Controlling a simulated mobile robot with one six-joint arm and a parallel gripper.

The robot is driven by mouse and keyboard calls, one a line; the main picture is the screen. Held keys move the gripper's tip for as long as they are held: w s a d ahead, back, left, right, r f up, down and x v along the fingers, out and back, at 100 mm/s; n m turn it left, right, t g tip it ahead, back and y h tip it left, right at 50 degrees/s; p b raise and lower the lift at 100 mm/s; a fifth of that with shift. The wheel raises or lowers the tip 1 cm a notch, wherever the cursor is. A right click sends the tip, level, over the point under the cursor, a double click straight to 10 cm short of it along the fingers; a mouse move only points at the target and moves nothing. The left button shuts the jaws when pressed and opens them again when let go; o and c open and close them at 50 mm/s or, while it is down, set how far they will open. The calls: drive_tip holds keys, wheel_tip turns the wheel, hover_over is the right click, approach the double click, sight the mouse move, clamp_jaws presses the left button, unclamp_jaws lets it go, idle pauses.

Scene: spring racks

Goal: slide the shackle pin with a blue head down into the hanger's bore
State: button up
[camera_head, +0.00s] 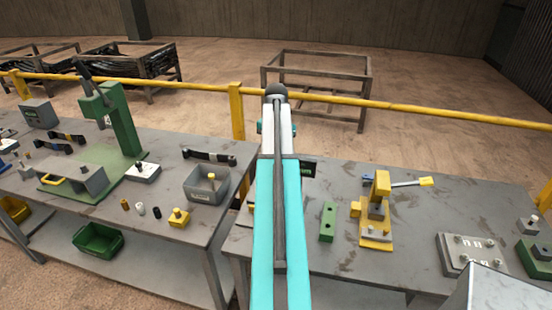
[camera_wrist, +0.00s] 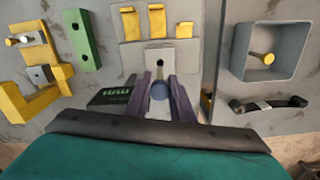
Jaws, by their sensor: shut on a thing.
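In the wrist view my gripper (camera_wrist: 160,82) has its two purple fingers closed on the shackle pin, whose round blue head (camera_wrist: 159,91) shows between them. A pale grey block, which looks like the hanger (camera_wrist: 160,53), lies just beyond the fingertips. A dark round bore (camera_wrist: 160,63) shows in it, slightly past the blue head. The pin's shank is hidden under its head, so I cannot tell whether its tip touches the block. In the head view my own arm covers the gripper, pin and hanger.
Yellow hooks (camera_wrist: 157,21) stand on a plate beyond the block. A green two-hole block (camera_head: 328,222) and yellow fixture (camera_head: 376,230) are to the right in the head view. A grey bin (camera_head: 207,192) holding a yellow-headed piece stands left. A black green-lettered box (camera_wrist: 112,97) is close to the fingers.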

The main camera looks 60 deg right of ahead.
drive_tip(key=shift+f+b, duration=0.85)
drive_tip(key=shift+f, duration=1.75)
drive_tip(key=shift+p, duration=0.45)
idle(0.7)
drive_tip(key=shift+f+b, duration=0.85)
drive_tip(key=shift+f, duration=1.35)
idle(1.0)
drive_tip(key=o, duration=1.5)
drive_tip(key=shift+c, duration=0.2)
drive_tip(key=shift+r, duration=0.1)
